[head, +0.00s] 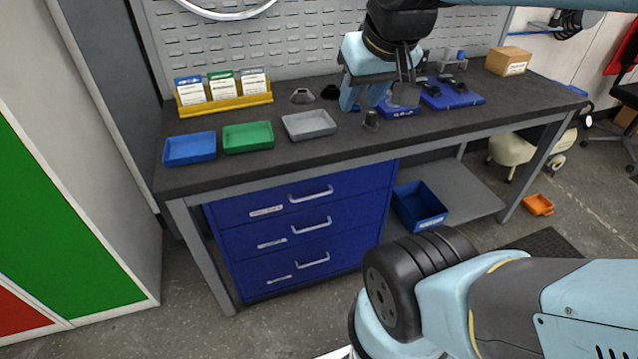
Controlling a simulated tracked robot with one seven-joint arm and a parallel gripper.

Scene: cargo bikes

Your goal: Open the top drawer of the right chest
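One blue chest (222,240) with three drawers stands under the workbench; I see no second chest. Its top drawer (350,190) is shut, with a pale bar handle (311,195) and a white label at the handle's left. The two drawers below are also shut. My gripper (385,95) hangs above the back of the bench top, higher than the chest and to the right of the top handle, well apart from it. Its fingers are partly hidden and blend with things behind, so I cannot tell how far apart they are.
The dark bench top (250,170) overhangs the chest. It bears blue (190,148), green (248,137) and grey (309,125) trays. A blue bin (420,206) sits on the lower shelf right of the chest. My arm fills the lower right. Floor before the chest is clear at left.

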